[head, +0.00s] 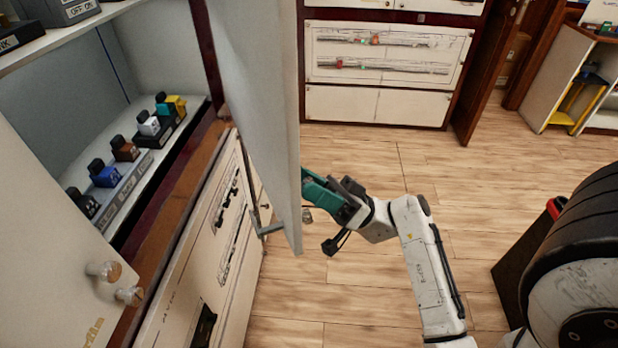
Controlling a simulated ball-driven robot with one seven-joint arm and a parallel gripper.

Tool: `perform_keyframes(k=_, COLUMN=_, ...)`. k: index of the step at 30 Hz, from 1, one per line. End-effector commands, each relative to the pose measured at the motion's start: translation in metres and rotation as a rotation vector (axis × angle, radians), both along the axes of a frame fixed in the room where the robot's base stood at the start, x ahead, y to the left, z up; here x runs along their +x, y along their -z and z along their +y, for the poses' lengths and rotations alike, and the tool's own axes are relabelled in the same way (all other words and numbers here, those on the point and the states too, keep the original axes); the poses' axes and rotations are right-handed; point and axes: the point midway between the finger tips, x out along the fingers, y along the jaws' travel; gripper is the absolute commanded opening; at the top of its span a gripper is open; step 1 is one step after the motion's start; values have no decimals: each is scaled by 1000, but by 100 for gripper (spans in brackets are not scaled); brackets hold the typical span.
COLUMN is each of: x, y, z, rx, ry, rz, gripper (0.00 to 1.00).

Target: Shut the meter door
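A pale grey door (262,110), which I take to be the meter door, stands swung open from the cabinet at the left. It is seen nearly edge-on, and a grey handle (268,230) shows near its lower end. My gripper (308,188), with teal parts, is at the right side of this door, close to its face. I cannot tell whether it touches the door. The fingertips are hidden or too small to show open or shut.
A shelf (190,108) inside the cabinet holds several coloured breakers. Another pale panel with two knobs (103,271) stands at the lower left. Drawers (385,60) are at the back. The wooden floor (460,170) is clear in the middle. A dark wheel-like object (590,230) is at the right.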

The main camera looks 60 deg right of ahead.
Motion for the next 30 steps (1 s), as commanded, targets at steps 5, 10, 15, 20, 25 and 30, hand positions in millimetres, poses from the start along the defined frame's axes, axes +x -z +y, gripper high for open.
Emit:
perform_keyframes(k=5, x=1, y=-2, z=1, rx=0, ry=0, rz=0, gripper=55)
perform_keyframes(k=10, x=1, y=-1, z=1, rx=0, ry=-1, rz=-1, gripper=52)
perform_keyframes(k=15, x=1, y=-2, z=1, rx=-1, ry=0, rz=-1, gripper=35)
perform_keyframes(k=20, x=1, y=-1, z=1, rx=-1, ry=1, rz=0, gripper=20)
perform_keyframes(k=25, x=1, y=-2, z=1, rx=0, ry=1, rz=-1, gripper=4)
perform_keyframes(k=30, x=1, y=-2, z=1, rx=0, ry=1, rz=-1, gripper=0)
